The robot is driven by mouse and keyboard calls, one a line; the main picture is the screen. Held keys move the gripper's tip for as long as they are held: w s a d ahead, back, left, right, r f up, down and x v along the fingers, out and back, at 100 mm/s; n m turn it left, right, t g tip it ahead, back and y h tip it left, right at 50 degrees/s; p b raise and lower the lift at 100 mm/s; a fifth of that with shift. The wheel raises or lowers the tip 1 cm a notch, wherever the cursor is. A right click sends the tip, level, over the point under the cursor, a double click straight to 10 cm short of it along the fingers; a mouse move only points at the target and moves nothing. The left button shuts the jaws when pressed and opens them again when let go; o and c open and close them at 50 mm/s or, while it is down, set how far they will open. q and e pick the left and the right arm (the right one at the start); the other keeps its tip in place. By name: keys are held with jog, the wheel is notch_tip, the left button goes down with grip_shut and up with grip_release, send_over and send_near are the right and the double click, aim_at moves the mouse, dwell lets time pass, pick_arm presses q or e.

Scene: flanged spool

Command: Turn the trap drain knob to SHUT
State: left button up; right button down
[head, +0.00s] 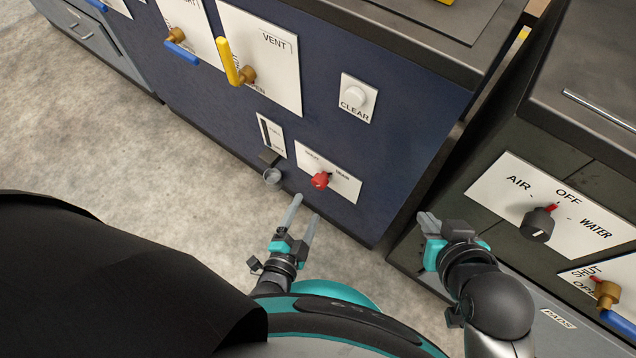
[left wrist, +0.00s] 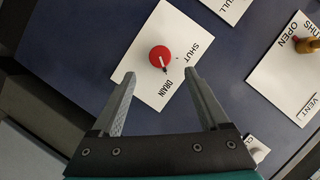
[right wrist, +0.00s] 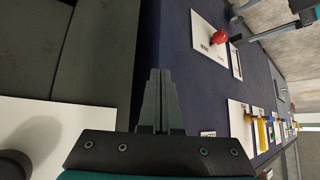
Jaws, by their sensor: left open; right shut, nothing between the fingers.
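The red trap drain knob (head: 320,180) sits on a white plate (head: 345,187) low on the dark blue cabinet, with SHUT at its left and DRAIN at its right. In the left wrist view the knob (left wrist: 159,56) shows a small dark mark on its DRAIN side, apparently its pointer. My left gripper (head: 303,212) is open and empty, facing the plate. The knob lies just beyond its fingertips, roughly centred between them and apart from them. My right gripper (head: 428,220) is shut and empty, well right of the knob. The knob also shows in the right wrist view (right wrist: 219,37).
A clear round cup-like part (head: 272,176) is left of the plate, below a slotted panel (head: 271,135). A CLEAR button (head: 355,98) and a yellow VENT lever (head: 228,62) are above. A second cabinet with an AIR/OFF/WATER selector (head: 538,224) stands right.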

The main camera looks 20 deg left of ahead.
aim_at(317, 185)
pick_arm(q)
jog(key=shift+b+x, duration=1.1)
jog(key=shift+x, duration=1.7)
jog(key=shift+b+x, duration=0.55)
jog(key=shift+x, duration=0.65)
jog(key=shift+b+x, duration=0.5)
jog(key=shift+x, duration=0.5)
pick_arm(e)
jog(key=a+r+t+y, duration=0.3)
jog(key=a+t, duration=0.4)
jog(key=t, duration=0.1)
jog(key=shift+w+r+m+y, duration=0.2)
jog(key=shift+w+m+y, duration=0.2)
pick_arm(q)
grip_shut()
